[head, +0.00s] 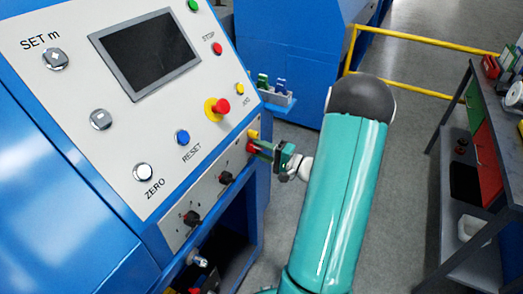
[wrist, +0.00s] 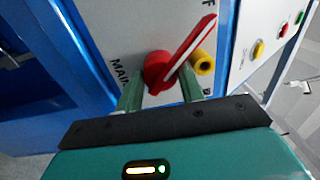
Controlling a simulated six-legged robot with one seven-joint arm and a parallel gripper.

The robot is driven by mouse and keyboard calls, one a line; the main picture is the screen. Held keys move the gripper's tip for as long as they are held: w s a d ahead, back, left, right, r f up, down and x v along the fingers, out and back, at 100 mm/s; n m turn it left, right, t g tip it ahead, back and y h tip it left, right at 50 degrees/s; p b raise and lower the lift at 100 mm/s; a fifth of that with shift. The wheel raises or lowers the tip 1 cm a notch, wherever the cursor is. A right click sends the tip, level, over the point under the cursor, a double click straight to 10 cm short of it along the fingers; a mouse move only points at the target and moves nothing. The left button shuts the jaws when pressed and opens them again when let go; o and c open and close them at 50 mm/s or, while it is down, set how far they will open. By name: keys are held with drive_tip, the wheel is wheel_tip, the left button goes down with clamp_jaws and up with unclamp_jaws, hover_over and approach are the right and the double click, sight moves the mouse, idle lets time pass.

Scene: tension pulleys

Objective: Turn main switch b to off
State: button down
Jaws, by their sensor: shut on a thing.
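The main switch (wrist: 158,72) is a red rotary knob with a long red handle bearing a white line, on a pale panel. In the wrist view its handle slants up and right, its tip near a letter F at the top edge. My gripper (wrist: 160,88) has its green fingers on either side of the red knob and is shut on it. In the head view the red switch (head: 250,147) is small at the right edge of the console's lower panel, with my gripper (head: 259,149) against it. Which switch letter it bears is not clear.
A yellow cylindrical part (wrist: 203,62) sits close beside the red handle. The console has a red mushroom button (head: 221,106), black knobs (head: 226,177) and a dark screen (head: 146,54). A yellow rail (head: 430,40) and a workbench (head: 485,140) stand to the right.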

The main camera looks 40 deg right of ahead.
drive_tip(key=shift+n, duration=1.1)
drive_tip(key=shift+a+f, duration=0.1)
drive_tip(key=shift+a, duration=0.05)
drive_tip(key=c, duration=0.9)
unclamp_jaws()
drive_tip(key=shift+s, duration=0.1)
